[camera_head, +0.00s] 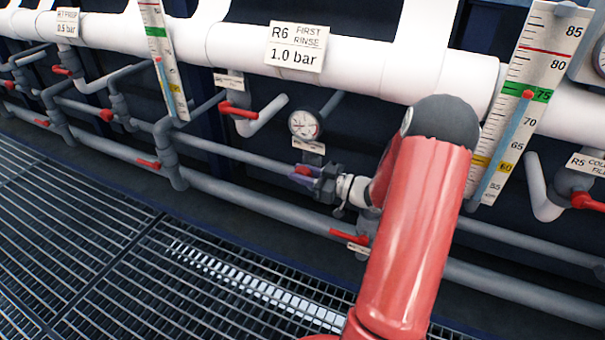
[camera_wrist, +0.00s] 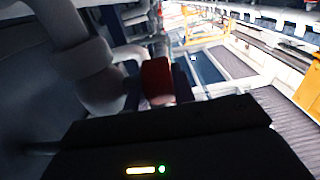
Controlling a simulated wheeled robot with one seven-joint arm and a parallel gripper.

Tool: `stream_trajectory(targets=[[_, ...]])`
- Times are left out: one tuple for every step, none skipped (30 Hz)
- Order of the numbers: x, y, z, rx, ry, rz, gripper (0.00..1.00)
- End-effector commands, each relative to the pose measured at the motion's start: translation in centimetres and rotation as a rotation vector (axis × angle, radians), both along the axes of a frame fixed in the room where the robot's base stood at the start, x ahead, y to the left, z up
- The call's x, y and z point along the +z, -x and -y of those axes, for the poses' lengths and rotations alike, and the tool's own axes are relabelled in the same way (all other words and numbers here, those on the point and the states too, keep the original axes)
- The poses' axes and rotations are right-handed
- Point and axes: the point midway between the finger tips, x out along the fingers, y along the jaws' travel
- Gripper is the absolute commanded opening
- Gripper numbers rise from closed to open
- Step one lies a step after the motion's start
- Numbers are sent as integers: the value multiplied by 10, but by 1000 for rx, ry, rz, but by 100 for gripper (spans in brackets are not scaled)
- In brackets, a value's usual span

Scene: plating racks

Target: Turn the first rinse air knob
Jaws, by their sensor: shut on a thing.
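The first rinse label (camera_head: 296,46) reads R6 FIRST RINSE 1.0 bar and hangs on the white pipe in the head view. Below it is a round white gauge (camera_head: 304,125). A small red knob (camera_head: 303,170) sits under the gauge, partly hidden by my gripper (camera_head: 318,180). My gripper reaches in from the right and is shut on the knob. In the wrist view, a red knob (camera_wrist: 157,80) shows just beyond the dark gripper body. The fingertips are hard to make out there.
Red valve handles (camera_head: 239,109) sit on the grey pipes to the left, and another handle (camera_head: 349,238) is below my gripper. A tall scale (camera_head: 530,95) stands at the right, close to my arm. The grating floor (camera_head: 100,240) is clear.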

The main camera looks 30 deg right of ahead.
Motion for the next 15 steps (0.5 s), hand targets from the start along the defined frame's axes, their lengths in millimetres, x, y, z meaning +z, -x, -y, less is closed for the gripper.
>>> stream_trajectory(targets=[[1, 0, 0, 0, 4, -5, 3], [2, 0, 0, 0, 7, -9, 3], [2, 0, 0, 1, 12, -16, 3], [3, 0, 0, 1, 17, -22, 3], [4, 0, -1, 2, 24, -31, 3], [4, 0, -1, 2, 34, -44, 3], [5, 0, -1, 3, 43, -55, 3], [6, 0, -1, 2, 54, -69, 3], [6, 0, -1, 2, 68, -88, 3], [7, -1, -1, 2, 80, -103, 3], [8, -1, -1, 3, 93, -119, 3], [8, -1, -1, 2, 112, -144, 3], [9, -1, -1, 3, 127, -161, 3], [9, -1, -2, 4, 142, -180, 3], [9, -1, -2, 3, 162, -206, 3]])
